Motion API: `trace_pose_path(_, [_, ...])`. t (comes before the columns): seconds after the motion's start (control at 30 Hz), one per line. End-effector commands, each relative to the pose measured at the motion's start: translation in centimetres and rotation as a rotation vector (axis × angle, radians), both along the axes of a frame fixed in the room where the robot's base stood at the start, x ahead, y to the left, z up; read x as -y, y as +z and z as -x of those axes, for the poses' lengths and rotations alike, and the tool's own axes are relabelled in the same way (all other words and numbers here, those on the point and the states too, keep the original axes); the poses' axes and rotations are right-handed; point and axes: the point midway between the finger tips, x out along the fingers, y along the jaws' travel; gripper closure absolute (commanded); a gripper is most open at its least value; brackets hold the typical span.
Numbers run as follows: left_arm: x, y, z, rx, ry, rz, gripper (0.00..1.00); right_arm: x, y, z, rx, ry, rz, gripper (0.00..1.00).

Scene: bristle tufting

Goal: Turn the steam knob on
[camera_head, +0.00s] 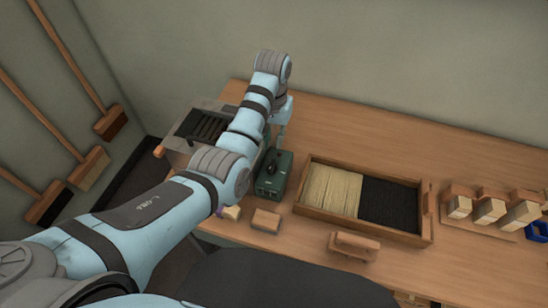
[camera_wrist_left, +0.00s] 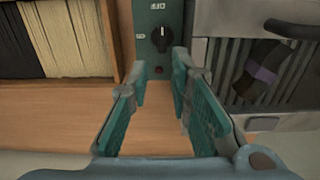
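The steam knob (camera_head: 272,172) is a round black knob on a dark green control box (camera_head: 270,188) on the bench. The knob appears beyond the gap between the fingertips, and I see no contact. In the head view my left gripper (camera_head: 281,125) is partly hidden by its own arm, close to the box. My right gripper is out of view.
A grey slatted steamer (camera_head: 208,125) stands left of the box. A wooden tray (camera_head: 366,228) of pale and black bristles lies right of it. Wooden blocks (camera_head: 266,220) lie along the front edge. Brush blocks (camera_head: 489,211) stand at right. The bench's back right is clear.

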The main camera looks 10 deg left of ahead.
Motion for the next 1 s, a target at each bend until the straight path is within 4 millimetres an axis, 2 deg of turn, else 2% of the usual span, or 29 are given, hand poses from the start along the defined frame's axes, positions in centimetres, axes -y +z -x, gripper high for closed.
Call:
trace_pose_path(0.03, [-0.2, -1.6, 0.2, -0.006, 0.003, -0.001, 0.81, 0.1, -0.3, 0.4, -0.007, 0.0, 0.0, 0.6])
trace_pose_path(0.2, [-0.2, -6.6, 0.2, -0.004, 0.004, 0.0, 0.81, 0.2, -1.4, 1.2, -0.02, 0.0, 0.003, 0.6])
trace_pose_path(0.4, [-0.1, -10.1, 0.1, -0.001, 0.002, 0.0, 0.81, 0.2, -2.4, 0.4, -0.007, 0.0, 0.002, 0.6])
trace_pose_path(0.53, [-0.1, -10.9, 0.1, 0.0, 0.0, 0.001, 0.81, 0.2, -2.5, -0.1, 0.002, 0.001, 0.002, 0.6])
trace_pose_path(0.77, [-0.1, -10.9, 0.1, 0.0, 0.0, 0.001, 0.81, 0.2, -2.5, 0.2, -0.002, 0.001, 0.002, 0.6])
trace_pose_path(0.8, [-0.1, -10.9, 0.1, 0.0, 0.0, 0.0, 0.82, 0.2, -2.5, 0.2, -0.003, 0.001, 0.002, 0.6])
trace_pose_path(0.9, [-0.1, -10.9, 0.1, 0.0, 0.0, 0.0, 0.98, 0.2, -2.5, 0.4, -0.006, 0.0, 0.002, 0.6])
trace_pose_path(1.0, [-0.1, -10.9, 0.1, 0.001, 0.0, 0.0, 1.0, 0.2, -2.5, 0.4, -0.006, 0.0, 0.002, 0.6])
